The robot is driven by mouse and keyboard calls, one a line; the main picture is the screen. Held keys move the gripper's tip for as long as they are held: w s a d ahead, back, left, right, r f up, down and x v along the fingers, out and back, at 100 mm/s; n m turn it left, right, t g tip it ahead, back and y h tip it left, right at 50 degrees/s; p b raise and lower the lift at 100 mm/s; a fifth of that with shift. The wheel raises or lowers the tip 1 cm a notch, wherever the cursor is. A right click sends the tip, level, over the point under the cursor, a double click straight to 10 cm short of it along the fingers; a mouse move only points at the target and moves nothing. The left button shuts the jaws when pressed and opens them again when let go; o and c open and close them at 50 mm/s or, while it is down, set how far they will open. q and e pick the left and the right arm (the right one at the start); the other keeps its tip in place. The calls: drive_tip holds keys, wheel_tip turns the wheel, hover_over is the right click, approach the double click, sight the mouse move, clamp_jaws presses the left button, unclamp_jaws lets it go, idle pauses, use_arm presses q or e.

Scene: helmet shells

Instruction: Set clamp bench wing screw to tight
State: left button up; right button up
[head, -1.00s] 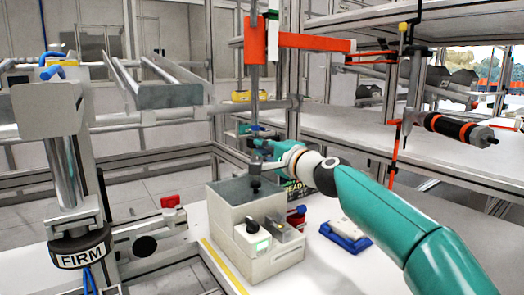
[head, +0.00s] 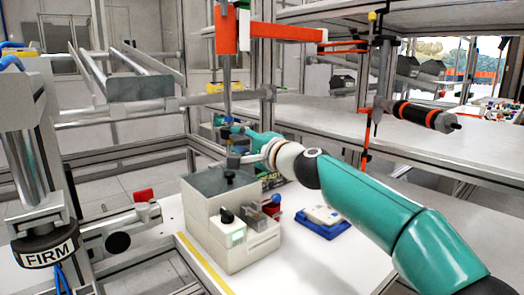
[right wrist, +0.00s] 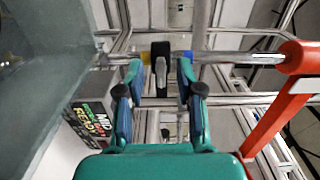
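A grey wing screw (right wrist: 160,75) stands out from a black block (right wrist: 159,52) on a metal rod (right wrist: 222,57), with yellow and blue parts beside the block. In the right wrist view the wing lies between my right fingertips (right wrist: 160,78). The fingers are apart, with a visible gap on each side of the wing. In the head view the rod (head: 227,75) stands upright below an orange clamp arm (head: 285,32). My right gripper (head: 237,135) is at the rod's lower part, and its fingers mostly hide the screw there. My left gripper is not in view.
A grey machine box (head: 240,240) stands below my right gripper. A blue tray (head: 322,222) lies right of it. A black collar labelled FIRM (head: 45,250) is at the left. A black and orange handle (head: 425,116) hangs at the right. The right-hand benchtop (head: 440,150) has free room.

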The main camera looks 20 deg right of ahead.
drive_tip(key=v, duration=1)
drive_tip(key=shift+f, duration=0.2)
